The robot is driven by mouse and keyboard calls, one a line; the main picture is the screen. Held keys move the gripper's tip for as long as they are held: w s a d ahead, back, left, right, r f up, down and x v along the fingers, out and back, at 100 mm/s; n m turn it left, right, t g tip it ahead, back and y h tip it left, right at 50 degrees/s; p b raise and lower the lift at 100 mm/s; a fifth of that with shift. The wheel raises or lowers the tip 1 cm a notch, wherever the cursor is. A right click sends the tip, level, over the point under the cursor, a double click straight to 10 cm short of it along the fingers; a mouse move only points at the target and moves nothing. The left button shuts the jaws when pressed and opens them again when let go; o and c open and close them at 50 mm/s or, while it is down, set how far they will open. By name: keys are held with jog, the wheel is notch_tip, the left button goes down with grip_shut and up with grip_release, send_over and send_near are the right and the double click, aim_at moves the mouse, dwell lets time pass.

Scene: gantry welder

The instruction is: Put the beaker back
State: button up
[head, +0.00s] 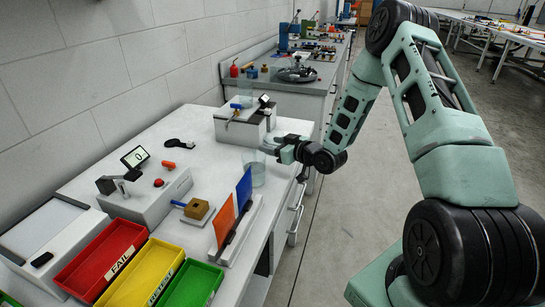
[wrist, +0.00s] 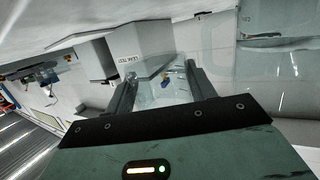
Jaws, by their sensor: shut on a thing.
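The beaker (head: 258,174) is a clear glass cylinder, upright near the front edge of the white bench (head: 190,140) in the head view. My gripper (head: 272,147) reaches in from the right and is shut on the beaker near its upper part. In the wrist view the clear glass (wrist: 160,88) fills the space between the two fingers of my gripper (wrist: 160,85). I cannot tell whether the beaker's base touches the bench.
A white boxy device (head: 240,127) stands just behind the beaker; its label reads leak test in the wrist view. Blue and orange panels (head: 243,190) stand in front. Red, yellow and green trays (head: 190,284) lie nearer. A display device (head: 145,195) sits left. Bare bench lies left of the beaker.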

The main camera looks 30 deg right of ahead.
aim_at(274, 164)
jog(key=shift+f, duration=2.3)
jog(key=shift+f, duration=0.1)
jog(key=o, duration=1)
jog(key=shift+p, duration=0.3)
jog(key=shift+s+d, duration=0.15)
jog(key=shift+s, duration=0.25)
jog(key=b+v, duration=0.2)
jog(key=v, duration=0.9)
jog(key=shift+r+b, duration=0.2)
jog(key=shift+b, duration=0.15)
jog(key=shift+s+d, duration=0.1)
